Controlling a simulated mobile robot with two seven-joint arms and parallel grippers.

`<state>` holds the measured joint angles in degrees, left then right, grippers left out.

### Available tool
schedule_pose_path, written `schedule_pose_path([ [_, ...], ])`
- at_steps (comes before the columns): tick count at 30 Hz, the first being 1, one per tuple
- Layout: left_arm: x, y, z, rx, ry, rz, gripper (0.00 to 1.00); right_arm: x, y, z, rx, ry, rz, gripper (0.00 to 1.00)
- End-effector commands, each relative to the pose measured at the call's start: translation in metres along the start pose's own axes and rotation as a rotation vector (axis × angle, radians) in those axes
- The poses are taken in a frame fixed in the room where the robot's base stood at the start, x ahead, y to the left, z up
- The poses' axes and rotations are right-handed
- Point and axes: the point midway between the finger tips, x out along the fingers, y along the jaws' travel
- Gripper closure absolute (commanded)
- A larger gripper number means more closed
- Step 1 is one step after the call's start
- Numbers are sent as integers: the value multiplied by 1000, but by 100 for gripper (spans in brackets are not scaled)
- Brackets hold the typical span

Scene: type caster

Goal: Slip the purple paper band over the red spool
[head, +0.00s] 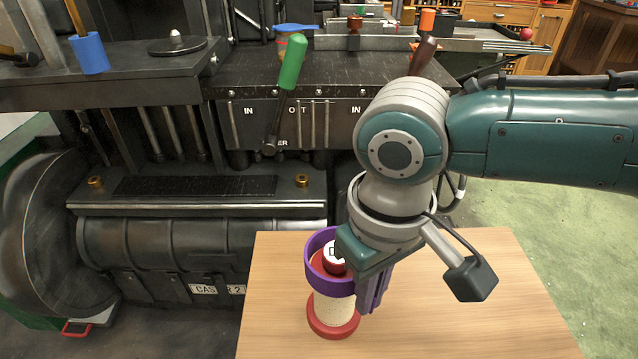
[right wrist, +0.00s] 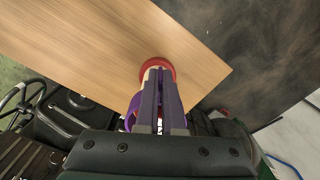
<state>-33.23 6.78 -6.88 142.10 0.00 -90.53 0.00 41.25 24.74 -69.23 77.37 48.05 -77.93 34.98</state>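The red spool (head: 333,309) stands upright on the wooden table, with a red base flange, a cream wound body and a red top with a white lettered cap. The purple band (head: 337,286) is a ring around the spool's upper end, with the red top showing inside it. My right gripper (head: 367,304) points down at the band's right side, its fingers close together on the band's wall. In the right wrist view, the fingers (right wrist: 160,75) cover most of the spool; its red flange (right wrist: 170,69) and part of the band (right wrist: 131,113) show. My left gripper is not in view.
The wooden table (head: 470,300) is clear right of the spool. A dark casting machine (head: 200,240) stands behind and left, with a green-handled lever (head: 291,64) and a blue-handled one (head: 89,53). My right forearm covers the upper right.

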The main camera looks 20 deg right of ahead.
Motion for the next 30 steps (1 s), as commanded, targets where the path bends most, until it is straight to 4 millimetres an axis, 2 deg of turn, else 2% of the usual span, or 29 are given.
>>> schedule_pose_path([
  [30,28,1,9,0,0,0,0,42,0,0,0,0,-1,100],
])
